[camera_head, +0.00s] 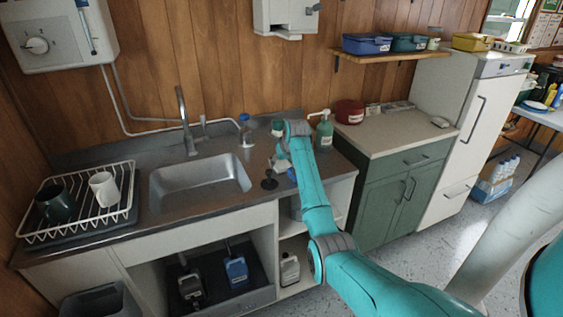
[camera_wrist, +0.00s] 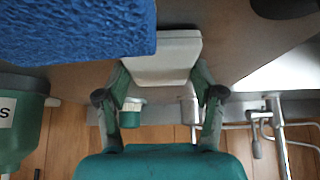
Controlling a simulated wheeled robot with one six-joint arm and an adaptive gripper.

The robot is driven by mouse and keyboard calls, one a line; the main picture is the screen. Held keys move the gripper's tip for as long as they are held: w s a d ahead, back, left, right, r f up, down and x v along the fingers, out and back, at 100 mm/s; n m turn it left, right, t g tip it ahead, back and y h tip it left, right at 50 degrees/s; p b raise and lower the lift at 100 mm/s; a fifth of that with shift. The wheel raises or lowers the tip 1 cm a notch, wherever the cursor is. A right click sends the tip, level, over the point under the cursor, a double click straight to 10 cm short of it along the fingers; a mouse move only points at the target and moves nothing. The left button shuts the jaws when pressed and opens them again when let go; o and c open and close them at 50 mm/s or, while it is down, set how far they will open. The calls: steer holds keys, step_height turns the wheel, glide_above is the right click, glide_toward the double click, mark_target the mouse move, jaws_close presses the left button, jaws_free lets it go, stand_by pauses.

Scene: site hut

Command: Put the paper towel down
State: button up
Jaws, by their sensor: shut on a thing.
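My gripper (camera_wrist: 162,85) is low over the worktop right of the sink, with its fingers closed on the sides of a pale, flat-sided block, which I take to be the folded paper towel (camera_wrist: 172,62). In the head view my gripper (camera_head: 281,160) is small and partly behind my arm, with the paper towel's pale shape at its tips. A blue, rough-textured thing (camera_wrist: 75,28) overlaps part of the pale block in the wrist view. I cannot tell whether they touch, or whether the pale block rests on the worktop.
A black plug (camera_head: 269,183) lies just left of the gripper. The sink (camera_head: 200,185), tap (camera_head: 183,120) and dish rack (camera_head: 125,200) are further left. A blue-capped bottle (camera_head: 245,130) and green soap bottle (camera_head: 325,130) stand behind. The right-hand counter (camera_head: 390,135) has clear room.

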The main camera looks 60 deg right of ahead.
steer(key=o, duration=1)
steer(key=v, duration=1.2)
